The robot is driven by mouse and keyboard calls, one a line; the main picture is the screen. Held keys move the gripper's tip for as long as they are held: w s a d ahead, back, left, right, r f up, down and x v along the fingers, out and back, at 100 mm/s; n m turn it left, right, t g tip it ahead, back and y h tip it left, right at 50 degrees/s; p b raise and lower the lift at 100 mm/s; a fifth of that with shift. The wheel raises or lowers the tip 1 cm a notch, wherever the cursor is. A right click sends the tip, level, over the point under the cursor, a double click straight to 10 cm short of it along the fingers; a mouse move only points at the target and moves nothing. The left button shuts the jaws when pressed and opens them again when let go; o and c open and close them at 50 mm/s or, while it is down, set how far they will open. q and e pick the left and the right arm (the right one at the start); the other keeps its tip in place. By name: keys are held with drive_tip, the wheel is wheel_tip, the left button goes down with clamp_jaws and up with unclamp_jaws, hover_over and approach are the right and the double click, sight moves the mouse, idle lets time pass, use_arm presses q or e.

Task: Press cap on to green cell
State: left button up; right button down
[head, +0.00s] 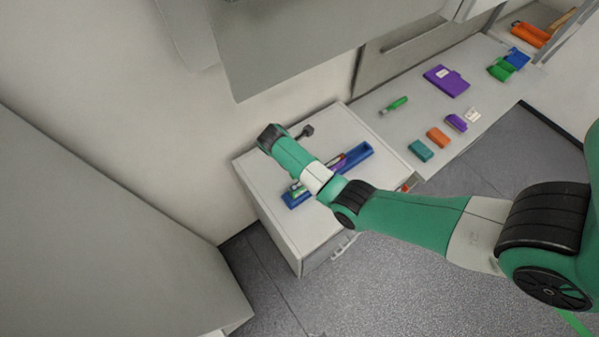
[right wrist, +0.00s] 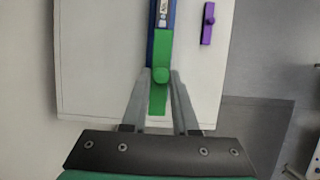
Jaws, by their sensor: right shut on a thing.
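I cannot tell whether the piece and the cell touch or are pressed together. My right arm hides the gripper there. My left gripper is not in view.
A purple piece (right wrist: 208,25) lies right of the tray in the wrist view. The head view shows a bench with a green cylinder (head: 395,105), a purple case (head: 446,81) and small coloured blocks (head: 437,137). The cabinet top (head: 255,160) is partly clear.

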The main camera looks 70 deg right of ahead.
drive_tip(key=shift+f, duration=0.85)
wheel_tip(320, 180, down, 6)
drive_tip(key=b, duration=0.5)
drive_tip(key=shift+r, duration=0.1)
drive_tip(key=shift+f, duration=0.2)
idle(0.9)
drive_tip(key=shift+f, duration=0.4)
idle(0.4)
idle(0.4)
drive_tip(key=shift+c, duration=0.6)
unclamp_jaws()
